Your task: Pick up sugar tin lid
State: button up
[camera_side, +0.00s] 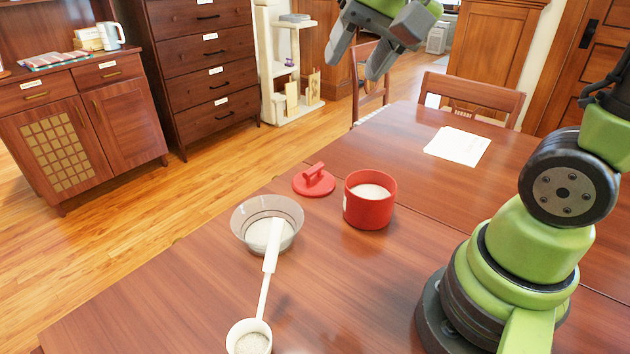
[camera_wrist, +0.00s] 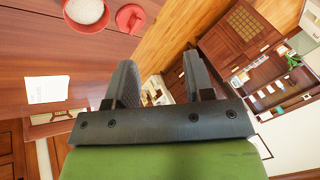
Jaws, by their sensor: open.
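The red sugar tin lid (camera_side: 314,181) lies flat on the wooden table near its far left edge, with its bar handle facing up. It also shows at the top of the wrist view (camera_wrist: 130,18). The red sugar tin (camera_side: 369,205) stands open to the right of the lid, with white sugar inside; the wrist view shows it too (camera_wrist: 86,13). My gripper (camera_side: 362,68) is high above the table, beyond the lid and to its right in the side view. Its two fingers (camera_wrist: 160,80) are apart with nothing between them.
A clear bowl (camera_side: 267,222) with white contents stands left of the tin. A long-handled scoop (camera_side: 249,337) rests with its handle over the bowl rim. White paper (camera_side: 457,146) lies farther back. Chairs (camera_side: 470,98) stand at the table's far side. The table's right-middle is clear.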

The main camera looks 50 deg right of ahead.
jog(key=w+d+f+m+g, duration=0.1)
jog(key=w+d+f+m, duration=0.25)
jog(key=w, duration=0.25)
jog(key=m+g+h, duration=0.1)
jog(key=m+g, duration=0.1)
jog(key=m, duration=0.3)
send_near(318, 164)
jog(key=f, duration=0.3)
jog(key=shift+w+f+m+g, duration=0.3)
jog(key=shift+f+m, duration=0.05)
jog(key=shift+f, duration=0.05)
jog(key=shift+w+f, duration=0.25)
jog(key=shift+f, duration=0.75)
jog(key=shift+w+f, duration=0.3)
jog(key=shift+f, duration=0.7)
jog(key=shift+w+f, duration=0.25)
jog(key=shift+f, duration=0.75)
grip_shut()
